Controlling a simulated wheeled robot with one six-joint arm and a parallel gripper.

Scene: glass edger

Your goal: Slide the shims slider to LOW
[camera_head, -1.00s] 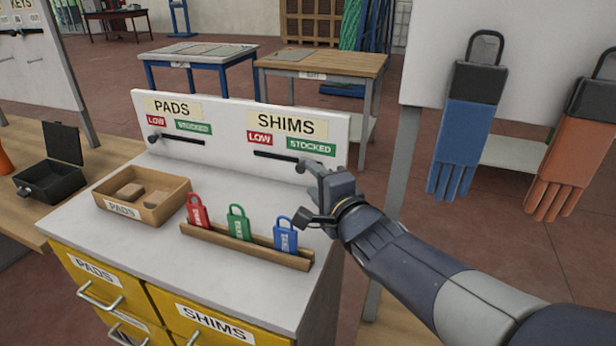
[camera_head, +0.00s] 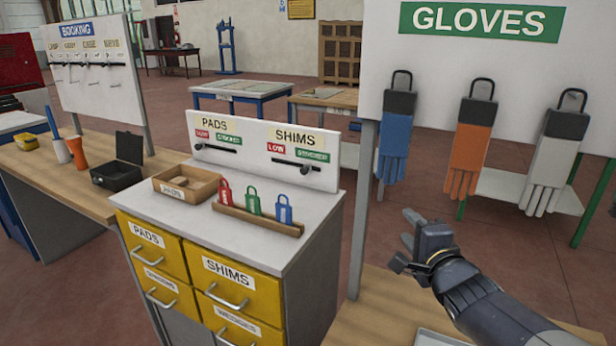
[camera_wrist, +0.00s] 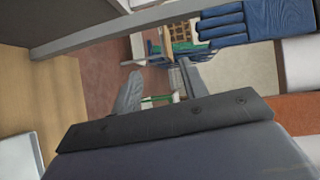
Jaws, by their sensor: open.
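The shims slider (camera_head: 304,169) is a dark knob on a dark horizontal slot in the white label board (camera_head: 235,157). It sits toward the slot's right end, below the green STOCKED label (camera_head: 312,156). The red LOW label (camera_head: 276,148) is above the slot's left end. My gripper (camera_head: 405,229) is open and empty. It is in the air well to the right of the board, apart from the slider. In the wrist view my two fingers (camera_wrist: 160,82) are spread, with nothing between them; the slider cannot be made out there.
The pads slider (camera_head: 198,146) is at its slot's left end. A wooden tray (camera_head: 208,190) and a rack (camera_head: 262,222) of red, green and blue padlocks stand before the board. A grey post (camera_head: 361,210) of the gloves board stands between my gripper and the cabinet.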

